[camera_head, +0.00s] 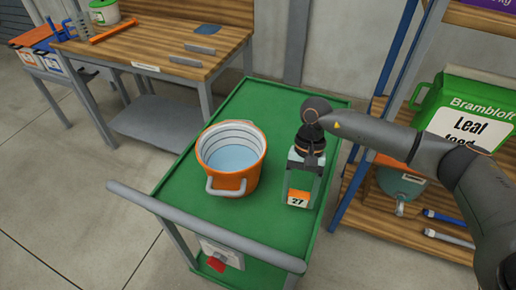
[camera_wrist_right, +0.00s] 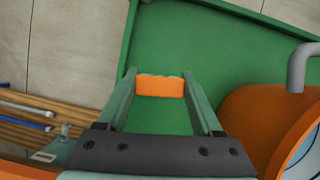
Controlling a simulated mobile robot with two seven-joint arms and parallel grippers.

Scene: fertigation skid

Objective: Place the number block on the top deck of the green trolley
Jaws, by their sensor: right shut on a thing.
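The number block (camera_head: 298,198), orange on top with a white face reading 27, is at the right part of the green trolley's top deck (camera_head: 259,219). My right gripper (camera_head: 301,188) points down over the deck and is shut on the block. In the right wrist view the block's orange top (camera_wrist_right: 160,86) sits between the two fingertips, with green deck around it. I cannot tell whether the block's underside touches the deck. My left gripper is not in view.
An orange bucket (camera_head: 246,179) with pale liquid stands on the deck, left of the block. The trolley's grey handle (camera_head: 187,221) runs along the near end. Wooden shelving (camera_head: 356,212) stands close on the right, a workbench (camera_head: 150,50) at the back left.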

